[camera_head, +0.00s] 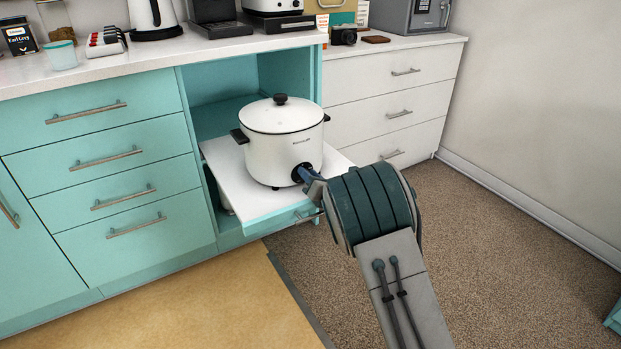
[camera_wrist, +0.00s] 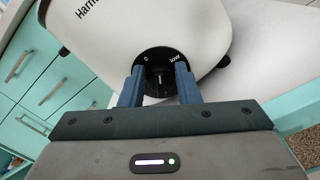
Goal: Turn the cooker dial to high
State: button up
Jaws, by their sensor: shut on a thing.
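The white cooker (camera_head: 276,146) with dark side handles and a lid with a black knob stands on a pulled-out shelf. Its black dial (camera_head: 301,172) is on the front, low down, partly hidden by my gripper (camera_head: 305,176). In the wrist view the dial (camera_wrist: 160,59) shows the marks "0" at upper left and "low" at upper right; its lower part is hidden. My gripper (camera_wrist: 160,88) has its two blue fingers on either side of the dial's knob and is shut on it. The cooker also shows in the wrist view (camera_wrist: 180,25).
The pulled-out white shelf (camera_head: 235,178) has a turquoise front with a handle. Turquoise drawers (camera_head: 110,160) are on the left, white drawers (camera_head: 395,105) behind on the right. A kettle (camera_head: 153,18) and other appliances stand on the counter above. Brown carpet (camera_head: 490,240) lies open at the right.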

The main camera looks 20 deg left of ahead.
jog(key=shift+f, duration=0.1)
jog(key=o, duration=1)
jog(key=shift+c, duration=0.2)
jog(key=p+v, duration=0.2)
jog(key=v, duration=1.1)
jog(key=shift+s+d+p, duration=0.25)
jog(key=shift+d+p, duration=0.05)
jog(key=shift+d, duration=0.05)
